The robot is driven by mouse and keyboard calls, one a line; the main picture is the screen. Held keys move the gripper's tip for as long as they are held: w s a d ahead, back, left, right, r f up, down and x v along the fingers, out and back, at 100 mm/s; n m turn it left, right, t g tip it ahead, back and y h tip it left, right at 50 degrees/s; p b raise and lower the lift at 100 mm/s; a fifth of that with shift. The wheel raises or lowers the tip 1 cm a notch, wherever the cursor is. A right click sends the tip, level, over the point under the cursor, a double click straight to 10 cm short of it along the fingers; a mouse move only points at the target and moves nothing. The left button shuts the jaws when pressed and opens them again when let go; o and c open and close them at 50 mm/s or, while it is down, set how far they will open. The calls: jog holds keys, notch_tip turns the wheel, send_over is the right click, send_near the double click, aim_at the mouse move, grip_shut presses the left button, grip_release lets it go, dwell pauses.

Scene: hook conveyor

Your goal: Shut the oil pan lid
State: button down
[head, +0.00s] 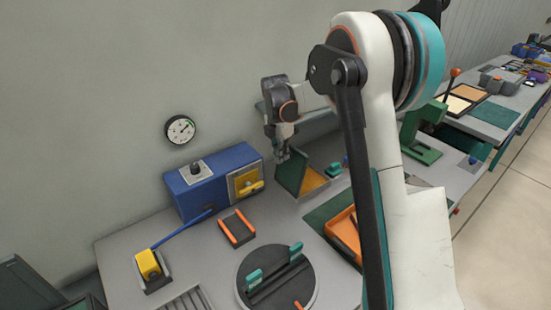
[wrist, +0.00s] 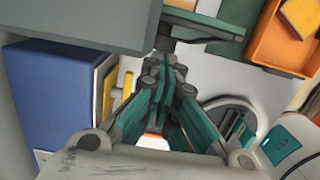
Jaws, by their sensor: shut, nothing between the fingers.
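The oil pan (head: 314,186) sits on the bench near the wall, its orange-tan inside partly showing. Its dark green lid (head: 292,172) stands open, raised steeply at the pan's left side. My gripper (head: 282,156) points down at the lid's upper edge in the head view; I cannot tell whether it touches it. In the wrist view my gripper (wrist: 164,62) has its fingers together with nothing between them. A broad grey-green panel fills the top left of that view, close to the fingers; I cannot tell surely whether it is the lid.
A blue box (head: 213,178) with a yellow latch stands left of the pan. An orange tray (head: 345,240) lies to the front right, a round turntable (head: 277,279) in front, and an orange-edged block (head: 237,228) between. A green press (head: 422,135) stands further right.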

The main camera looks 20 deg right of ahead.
jog(key=shift+w+d, duration=0.15)
jog(key=shift+d, duration=0.3)
